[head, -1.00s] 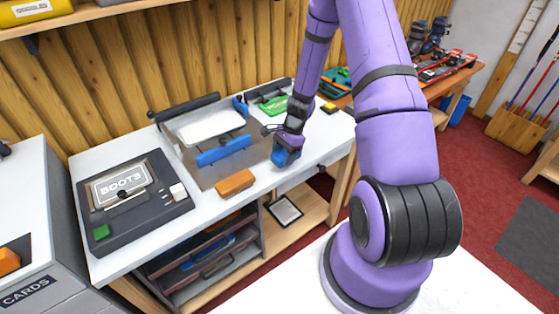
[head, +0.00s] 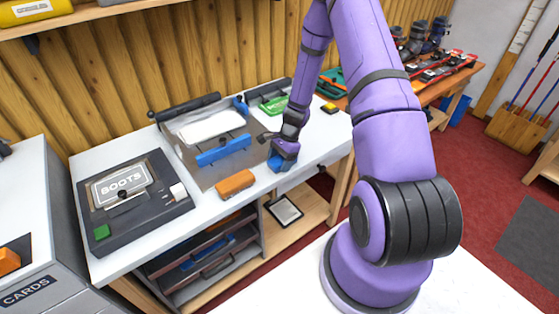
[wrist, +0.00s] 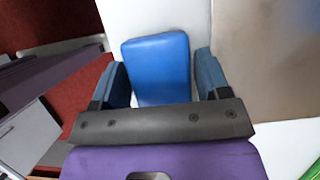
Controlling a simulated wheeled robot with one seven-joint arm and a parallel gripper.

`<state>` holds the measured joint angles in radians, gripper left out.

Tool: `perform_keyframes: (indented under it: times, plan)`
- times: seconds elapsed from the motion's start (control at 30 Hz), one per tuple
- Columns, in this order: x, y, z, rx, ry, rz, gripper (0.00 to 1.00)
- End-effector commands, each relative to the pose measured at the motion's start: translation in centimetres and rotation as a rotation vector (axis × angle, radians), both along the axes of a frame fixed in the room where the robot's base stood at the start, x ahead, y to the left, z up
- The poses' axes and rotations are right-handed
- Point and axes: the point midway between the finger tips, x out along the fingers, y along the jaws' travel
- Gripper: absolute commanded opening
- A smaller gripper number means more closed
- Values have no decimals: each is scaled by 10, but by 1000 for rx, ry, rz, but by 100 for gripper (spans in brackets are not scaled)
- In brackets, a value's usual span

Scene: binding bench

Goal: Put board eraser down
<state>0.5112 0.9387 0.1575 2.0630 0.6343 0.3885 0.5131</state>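The blue board eraser (head: 280,163) is at my gripper (head: 283,155), low at the front edge of the white bench, right of the orange block. In the wrist view the eraser (wrist: 158,70) is a bright blue block between the two fingers of my gripper (wrist: 162,82).
An orange block (head: 236,183) lies left of my gripper. Behind are a grey tray with a blue bar (head: 223,151) and a green item (head: 273,105). A dark BOOTS device (head: 135,200) stands at the left.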

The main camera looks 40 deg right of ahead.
Motion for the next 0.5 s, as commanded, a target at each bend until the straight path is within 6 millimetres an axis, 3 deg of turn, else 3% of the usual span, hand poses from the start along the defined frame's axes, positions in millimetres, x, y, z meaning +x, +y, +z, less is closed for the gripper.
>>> perform_keyframes:
  times: [0.3, 0.5]
  plan:
    - [0, 0, 2, -1, -1, 1, 69]
    - [1, -9, 23, -3, -4, 1, 69]
